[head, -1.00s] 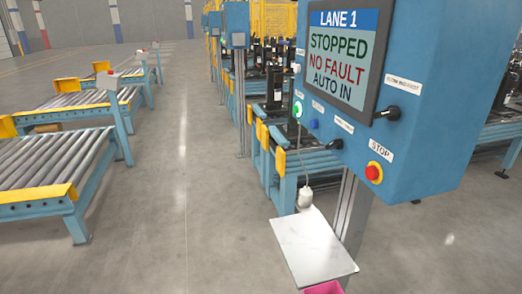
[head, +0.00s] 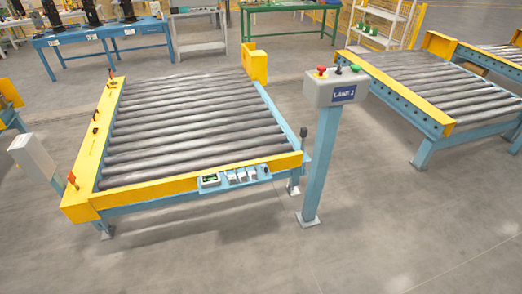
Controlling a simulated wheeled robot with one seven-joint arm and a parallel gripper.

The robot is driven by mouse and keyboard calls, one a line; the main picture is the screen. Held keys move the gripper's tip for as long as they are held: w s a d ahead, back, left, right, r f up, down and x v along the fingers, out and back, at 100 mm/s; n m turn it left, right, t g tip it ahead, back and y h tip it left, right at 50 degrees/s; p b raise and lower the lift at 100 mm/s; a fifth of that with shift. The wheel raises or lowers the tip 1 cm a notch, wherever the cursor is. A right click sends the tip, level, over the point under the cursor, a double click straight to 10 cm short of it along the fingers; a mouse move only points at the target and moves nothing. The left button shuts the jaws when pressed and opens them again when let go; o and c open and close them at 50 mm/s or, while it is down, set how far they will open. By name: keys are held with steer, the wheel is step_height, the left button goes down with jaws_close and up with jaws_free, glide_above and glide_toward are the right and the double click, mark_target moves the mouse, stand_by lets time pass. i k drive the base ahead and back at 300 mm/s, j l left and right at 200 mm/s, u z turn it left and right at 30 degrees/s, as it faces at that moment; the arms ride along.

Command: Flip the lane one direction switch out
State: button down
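A grey control box labelled LANE 1 (head: 335,88) stands on a blue post right of the nearest roller lane. Its top carries a red button (head: 321,71), a small black switch (head: 338,69) and a green button (head: 355,68). The black switch is too small to tell which way it points, and its label cannot be read. The large blue lane panel with the screen is out of view. My gripper is not in view.
The roller lane (head: 175,187) with yellow rails stands left of the post, with small devices on its front rail. Another roller lane (head: 410,92) stands at right. A white box (head: 32,155) is at far left. Floor in front is clear.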

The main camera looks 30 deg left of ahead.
mark_target(338, 72)
steer(key=u, duration=2)
steer(key=z, duration=1.3)
steer(key=i+u, duration=0.15)
steer(key=i, duration=0.4)
steer(key=i+u, duration=0.2)
steer(key=i, duration=0.3)
steer(key=i+l+u, duration=0.15)
steer(key=i, duration=0.4)
steer(key=i+l+u, duration=0.2)
steer(key=i, duration=0.3)
steer(key=i+l+u, duration=0.15)
steer(key=i, duration=0.4)
steer(key=l, duration=0.1)
